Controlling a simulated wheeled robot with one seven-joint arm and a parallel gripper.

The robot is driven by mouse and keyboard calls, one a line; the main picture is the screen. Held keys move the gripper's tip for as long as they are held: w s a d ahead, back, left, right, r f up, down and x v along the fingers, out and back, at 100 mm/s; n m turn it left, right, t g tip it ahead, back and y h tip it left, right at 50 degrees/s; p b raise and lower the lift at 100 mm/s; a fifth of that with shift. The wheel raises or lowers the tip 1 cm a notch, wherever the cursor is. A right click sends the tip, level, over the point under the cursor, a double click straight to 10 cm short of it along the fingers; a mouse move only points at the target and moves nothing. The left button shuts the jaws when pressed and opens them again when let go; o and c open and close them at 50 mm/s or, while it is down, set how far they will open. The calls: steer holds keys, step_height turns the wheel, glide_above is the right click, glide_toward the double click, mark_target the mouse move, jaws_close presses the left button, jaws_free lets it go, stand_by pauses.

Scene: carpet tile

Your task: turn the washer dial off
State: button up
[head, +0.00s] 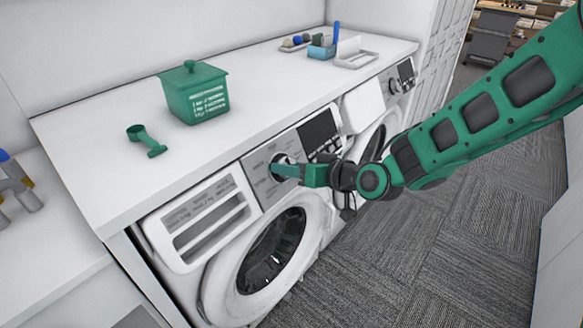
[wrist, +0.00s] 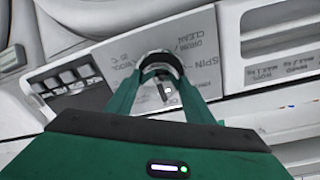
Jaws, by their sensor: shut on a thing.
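The near washer (head: 262,255) stands under the white counter, its round door shut. Its dial (head: 283,163) is on the grey control panel, left of the dark display (head: 317,131). My gripper (head: 290,171) reaches in from the right, its green fingers at the dial. In the wrist view the dial (wrist: 156,60) is a silver ring between the two fingertips of my gripper (wrist: 160,75), which are shut on its sides.
A second washer (head: 365,130) stands farther back to the right. On the counter (head: 110,190) are a green lidded box (head: 193,92), a green scoop (head: 146,140), a blue holder (head: 321,49) and trays. The carpet floor (head: 440,230) in front is clear.

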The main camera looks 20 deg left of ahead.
steer(key=shift+w+d+r, duration=0.15)
steer(key=shift+w+d, duration=0.15)
steer(key=shift+w, duration=0.15)
steer(key=o, duration=1)
steer(key=shift+o, duration=0.2)
steer(key=shift+s+a, duration=0.1)
steer(key=shift+s, duration=0.1)
steer(key=v, duration=1)
steer(key=shift+s+d, duration=0.2)
steer(key=shift+d, duration=0.15)
